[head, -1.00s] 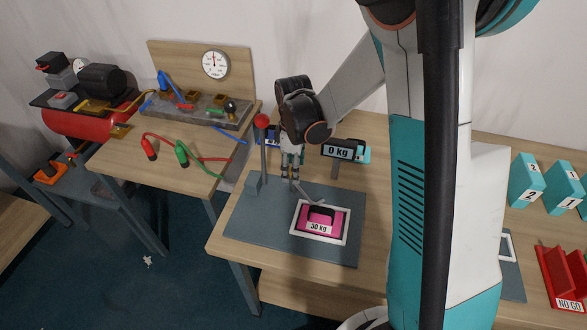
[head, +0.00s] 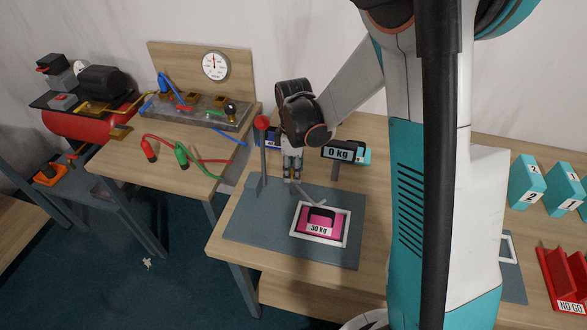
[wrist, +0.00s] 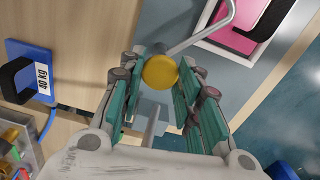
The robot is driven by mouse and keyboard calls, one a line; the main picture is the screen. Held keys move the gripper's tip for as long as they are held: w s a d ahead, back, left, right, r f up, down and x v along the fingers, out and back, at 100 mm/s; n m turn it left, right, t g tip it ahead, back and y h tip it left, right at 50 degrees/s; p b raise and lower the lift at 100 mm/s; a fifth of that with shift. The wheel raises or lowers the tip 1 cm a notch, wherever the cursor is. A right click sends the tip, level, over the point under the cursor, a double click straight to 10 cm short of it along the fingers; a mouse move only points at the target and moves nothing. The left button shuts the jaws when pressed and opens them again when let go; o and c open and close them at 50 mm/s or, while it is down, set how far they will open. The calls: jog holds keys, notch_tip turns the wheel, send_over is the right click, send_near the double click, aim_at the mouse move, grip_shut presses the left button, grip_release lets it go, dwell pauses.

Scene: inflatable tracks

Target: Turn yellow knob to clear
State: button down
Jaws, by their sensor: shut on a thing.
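The yellow knob (wrist: 160,72) shows in the wrist view as a round disc between my two fingertips. My gripper (wrist: 160,66) is shut on it, with a finger on either side. A bent grey metal bar (wrist: 205,38) runs from beside the knob towards the pink weight. In the head view my gripper (head: 292,178) points down over the back of the grey plate (head: 270,238), and the knob is hidden there. Any marking for "clear" is not visible.
A lever with a red ball (head: 262,122) stands left of my gripper. A pink 30 kg weight (head: 320,218) sits in a white frame in front. A blue 40 kg weight (wrist: 28,72) lies left in the wrist view.

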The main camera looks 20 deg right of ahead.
jog(key=n+b, duration=0.1)
jog(key=n, duration=0.2)
jog(key=shift+n, duration=0.3)
jog(key=shift+n+b, duration=0.35)
jog(key=shift+n, duration=1.65)
jog(key=c, duration=1.1)
grip_release()
notch_tip(320, 180, up, 12)
